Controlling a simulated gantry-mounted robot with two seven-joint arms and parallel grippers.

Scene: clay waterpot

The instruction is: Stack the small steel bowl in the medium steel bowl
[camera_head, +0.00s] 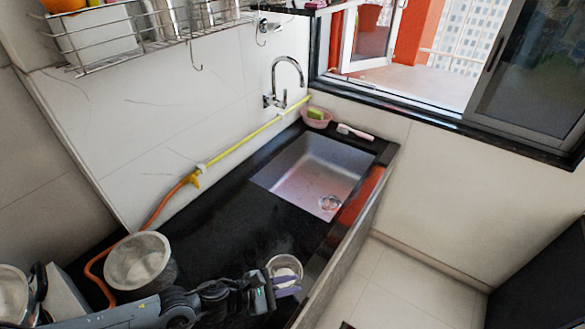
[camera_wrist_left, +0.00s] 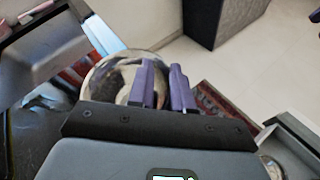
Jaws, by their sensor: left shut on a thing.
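The small steel bowl (camera_head: 284,264) is a shiny round bowl near the front edge of the black counter. My left gripper (camera_head: 287,284) is shut on its near rim with purple fingers. In the left wrist view the bowl (camera_wrist_left: 103,80) shows beside and behind the close-set fingers (camera_wrist_left: 163,85). Whether the bowl touches the counter is unclear. A wider steel bowl (camera_head: 135,258), which looks like the medium one, sits on the counter to the left, behind my left arm. It looks empty. My right gripper is not in view.
A sink (camera_head: 310,175) is set in the counter (camera_head: 230,225) to the right. A yellow-orange hose (camera_head: 240,143) runs along the wall. Another metal vessel (camera_head: 12,292) stands at the far left. A pink dish (camera_head: 316,118) and brush (camera_head: 354,132) lie behind the sink.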

